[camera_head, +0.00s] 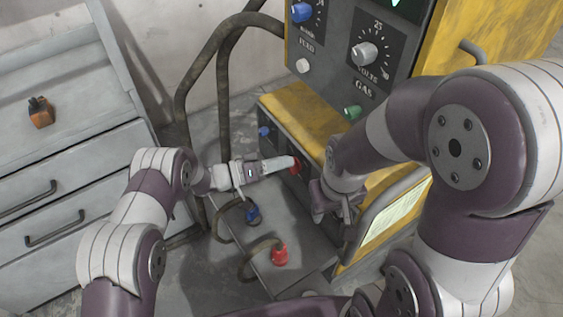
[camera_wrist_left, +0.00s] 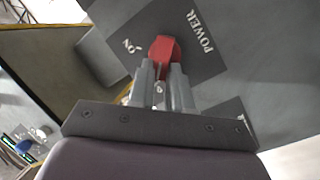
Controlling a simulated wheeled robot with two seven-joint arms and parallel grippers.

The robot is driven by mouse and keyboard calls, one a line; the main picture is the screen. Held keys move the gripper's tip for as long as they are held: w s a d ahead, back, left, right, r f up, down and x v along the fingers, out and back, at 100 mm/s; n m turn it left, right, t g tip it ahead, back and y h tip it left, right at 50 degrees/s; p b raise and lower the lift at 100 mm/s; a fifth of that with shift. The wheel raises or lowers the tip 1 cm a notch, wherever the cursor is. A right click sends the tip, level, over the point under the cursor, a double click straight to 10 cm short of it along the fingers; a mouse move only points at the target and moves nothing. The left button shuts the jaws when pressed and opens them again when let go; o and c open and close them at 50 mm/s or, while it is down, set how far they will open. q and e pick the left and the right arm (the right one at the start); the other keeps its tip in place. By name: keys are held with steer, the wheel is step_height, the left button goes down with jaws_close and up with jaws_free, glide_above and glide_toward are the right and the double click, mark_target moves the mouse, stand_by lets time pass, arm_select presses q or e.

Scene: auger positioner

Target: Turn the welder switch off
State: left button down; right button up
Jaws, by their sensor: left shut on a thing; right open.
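The welder (camera_head: 300,110) is a yellow and dark grey machine at the centre and right of the head view. Its red power switch (camera_head: 295,166) sits on the lower front panel, and it also shows in the left wrist view (camera_wrist_left: 164,48) beside the words "POWER" and "ON". My left gripper (camera_head: 288,164) is at the switch, with its fingers (camera_wrist_left: 163,76) shut on the red knob. The fingers hide part of the knob. My right gripper (camera_head: 335,212) is open and empty beside the welder's lower part, partly hidden by its own arm.
A grey drawer cabinet (camera_head: 100,150) stands at the left with an orange and black object (camera_head: 40,112) on top. Blue (camera_head: 253,214) and red (camera_head: 280,254) cable plugs are at the welder's base.

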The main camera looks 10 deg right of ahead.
arm_select(q)
steer(key=c, duration=1.1)
jaws_free()
steer(key=shift+o, duration=0.2)
steer(key=a+p, duration=0.1)
steer(key=a, duration=1.1)
steer(key=shift+s+a, duration=0.35)
steer(key=shift+s, duration=0.1)
